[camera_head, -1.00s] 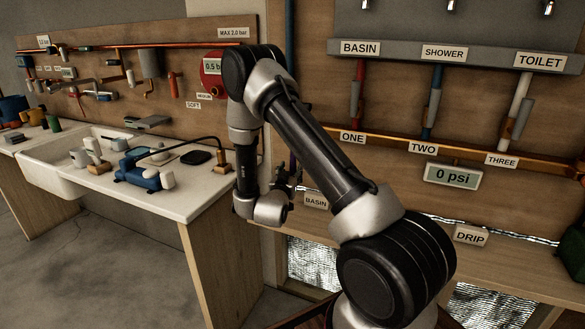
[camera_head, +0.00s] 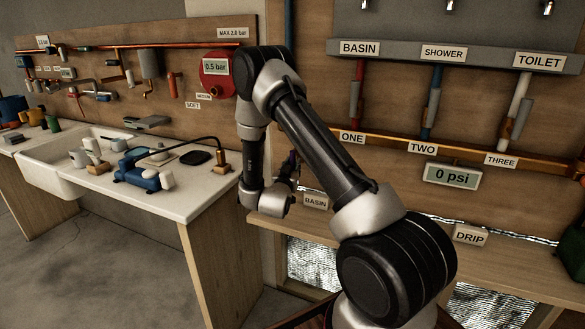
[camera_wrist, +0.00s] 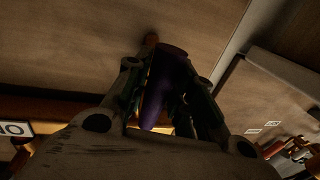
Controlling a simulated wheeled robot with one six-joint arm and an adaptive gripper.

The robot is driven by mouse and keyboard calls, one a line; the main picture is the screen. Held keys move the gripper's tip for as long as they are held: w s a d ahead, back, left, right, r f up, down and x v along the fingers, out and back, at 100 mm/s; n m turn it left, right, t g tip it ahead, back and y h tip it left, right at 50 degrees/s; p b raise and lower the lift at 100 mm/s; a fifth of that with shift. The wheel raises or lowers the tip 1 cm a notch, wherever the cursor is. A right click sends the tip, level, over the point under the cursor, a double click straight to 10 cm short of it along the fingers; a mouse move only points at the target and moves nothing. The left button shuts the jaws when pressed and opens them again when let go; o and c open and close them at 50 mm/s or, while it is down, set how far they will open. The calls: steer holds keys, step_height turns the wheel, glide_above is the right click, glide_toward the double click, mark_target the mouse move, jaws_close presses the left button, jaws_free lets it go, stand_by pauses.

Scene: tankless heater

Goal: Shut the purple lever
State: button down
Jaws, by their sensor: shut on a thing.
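The purple lever (camera_wrist: 168,88) is between the two fingers of my gripper (camera_wrist: 160,66) in the wrist view. The fingers lie along both sides of it, and my gripper is shut on it. In the head view my gripper (camera_head: 290,173) is beside the wooden panel, left of the lower BASIN label. A small dark purple bit of the lever (camera_head: 293,159) shows there, mostly hidden by my gripper and arm.
The lower BASIN label (camera_head: 316,202) is close on the right of my gripper. A 0 psi display (camera_head: 451,175) and a DRIP label (camera_head: 470,236) are farther right. A white counter (camera_head: 195,190) with a sink and a blue device stands to the left.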

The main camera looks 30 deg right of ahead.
steer(key=shift+s+d+n, duration=0.1)
steer(key=shift+n, duration=0.2)
steer(key=s+d+r+n+g, duration=0.2)
steer(key=r+n, duration=0.3)
steer(key=n, duration=1)
steer(key=shift+s+d+g+h, duration=0.3)
steer(key=shift+s+d+g, duration=0.1)
steer(key=shift+s+g, duration=0.5)
steer(key=shift+w, duration=0.1)
steer(key=c, duration=1.2)
jaws_free()
